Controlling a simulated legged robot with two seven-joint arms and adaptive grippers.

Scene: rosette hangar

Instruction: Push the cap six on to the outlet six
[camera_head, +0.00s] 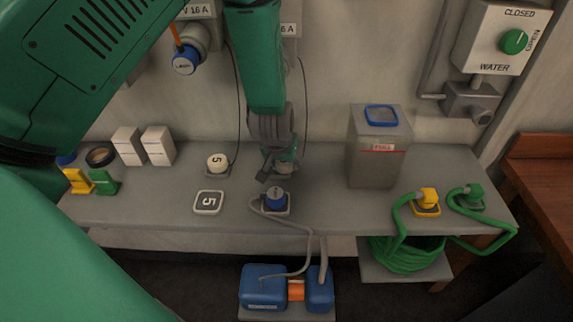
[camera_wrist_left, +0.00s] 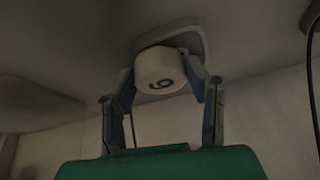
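The white cap six (camera_wrist_left: 160,72) shows its black number in the left wrist view, against its grey pad (camera_wrist_left: 196,34). My left gripper (camera_wrist_left: 160,75) has one finger on each side of the cap, and both tips look pressed against it. In the head view the left gripper (camera_head: 281,160) points down at the bench, and the cap six (camera_head: 284,169) is mostly hidden behind its fingers. The outlet six cannot be made out; my left arm covers the wall there, beside a partly visible "6 A" label (camera_head: 289,30). My right gripper is not in view.
A blue-ended outlet (camera_head: 186,62) is on the wall. Thin cords hang nearby.

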